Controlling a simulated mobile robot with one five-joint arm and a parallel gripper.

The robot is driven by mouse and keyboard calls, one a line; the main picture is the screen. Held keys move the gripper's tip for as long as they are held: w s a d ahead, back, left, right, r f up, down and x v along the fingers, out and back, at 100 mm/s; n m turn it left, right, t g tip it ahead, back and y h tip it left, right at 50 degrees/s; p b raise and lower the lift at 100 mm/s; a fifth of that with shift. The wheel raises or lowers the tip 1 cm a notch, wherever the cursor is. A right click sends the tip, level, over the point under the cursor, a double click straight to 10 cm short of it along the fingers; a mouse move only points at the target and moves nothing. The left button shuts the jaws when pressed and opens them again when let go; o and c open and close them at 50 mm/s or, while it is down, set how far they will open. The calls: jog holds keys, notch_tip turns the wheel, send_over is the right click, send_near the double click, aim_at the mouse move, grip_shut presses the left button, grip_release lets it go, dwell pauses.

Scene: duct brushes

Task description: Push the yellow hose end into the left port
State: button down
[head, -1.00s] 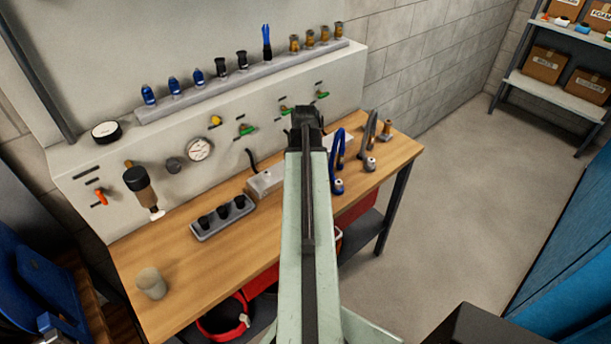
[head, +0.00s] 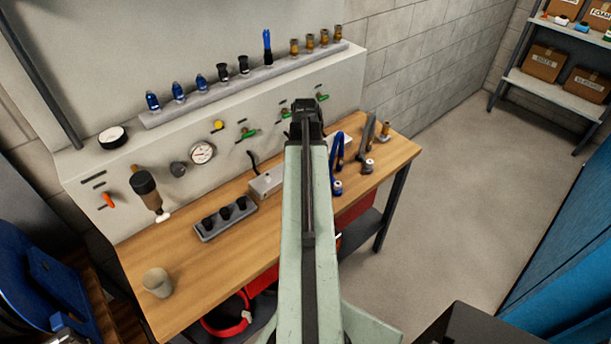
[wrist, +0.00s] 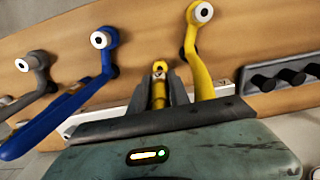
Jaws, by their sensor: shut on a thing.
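In the wrist view my gripper (wrist: 158,93) is shut on a yellow piece, the yellow hose end (wrist: 159,88), which lies between its two dark fingers. Beside it on the right, a yellow hose (wrist: 193,60) rises to a fitting with a white ring and dark centre (wrist: 203,12). In the head view my gripper (head: 306,108) is over the back of the bench, and my arm hides the yellow hose. I cannot make out the left port for certain; a pale strip (wrist: 112,98) is partly hidden behind my gripper.
A blue hose (wrist: 85,90) and a grey hose (wrist: 38,78) stand to the left in the wrist view. A grey rack with black cups (head: 226,219) and a beige cup (head: 157,283) sit on the wooden bench (head: 190,270). A panel with valves stands behind.

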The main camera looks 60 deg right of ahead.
jog(key=shift+r+p, duration=0.75)
jog(key=shift+r, duration=0.2)
jog(key=shift+f, duration=0.3)
jog(key=shift+r, duration=0.15)
